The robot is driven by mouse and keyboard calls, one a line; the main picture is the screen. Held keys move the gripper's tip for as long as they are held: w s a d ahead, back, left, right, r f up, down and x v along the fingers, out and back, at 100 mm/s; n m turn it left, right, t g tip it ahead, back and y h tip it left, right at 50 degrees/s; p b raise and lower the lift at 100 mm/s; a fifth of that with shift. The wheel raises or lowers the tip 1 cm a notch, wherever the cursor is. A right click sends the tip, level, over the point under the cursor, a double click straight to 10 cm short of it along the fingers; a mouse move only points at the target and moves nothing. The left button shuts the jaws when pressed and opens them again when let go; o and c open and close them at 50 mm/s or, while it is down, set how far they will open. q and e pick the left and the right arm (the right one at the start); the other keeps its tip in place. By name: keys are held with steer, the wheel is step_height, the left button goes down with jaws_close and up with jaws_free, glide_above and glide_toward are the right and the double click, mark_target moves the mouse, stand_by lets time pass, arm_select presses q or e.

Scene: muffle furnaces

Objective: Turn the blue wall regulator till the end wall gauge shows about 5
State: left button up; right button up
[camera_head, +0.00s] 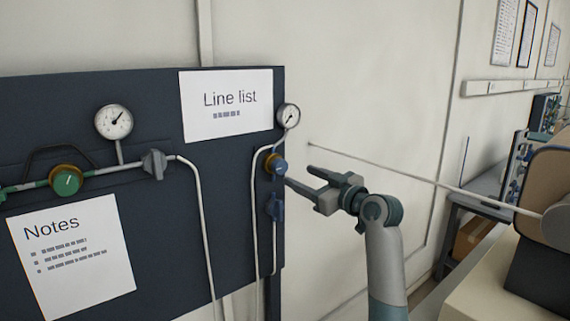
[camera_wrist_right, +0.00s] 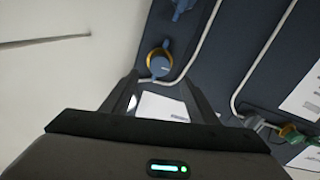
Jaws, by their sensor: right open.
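The blue wall regulator (camera_head: 278,166) is a round blue knob with a brass ring, near the right edge of the dark panel. In the right wrist view the blue knob (camera_wrist_right: 160,63) shows just beyond the gap between my fingertips. The end wall gauge (camera_head: 289,115) is a small white dial above it; its needle points to the upper right, but its numbers are too small to read. My right gripper (camera_head: 298,175) is open and empty, its fingertips close to the regulator on its right side. I cannot tell if they touch it. My left gripper is out of view.
A blue lever valve (camera_head: 275,207) sits below the regulator. A green regulator (camera_head: 66,181), a grey valve (camera_head: 154,164) and another gauge (camera_head: 114,122) are at the left. A bench (camera_head: 478,202) stands further right.

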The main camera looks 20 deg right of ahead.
mark_target(283, 168)
steer(key=p+x, duration=0.3)
steer(key=x, duration=0.5)
steer(key=shift+w+a+f, duration=0.1)
steer(key=shift+w, duration=0.2)
steer(key=shift+c, duration=0.2)
steer(key=c, duration=1)
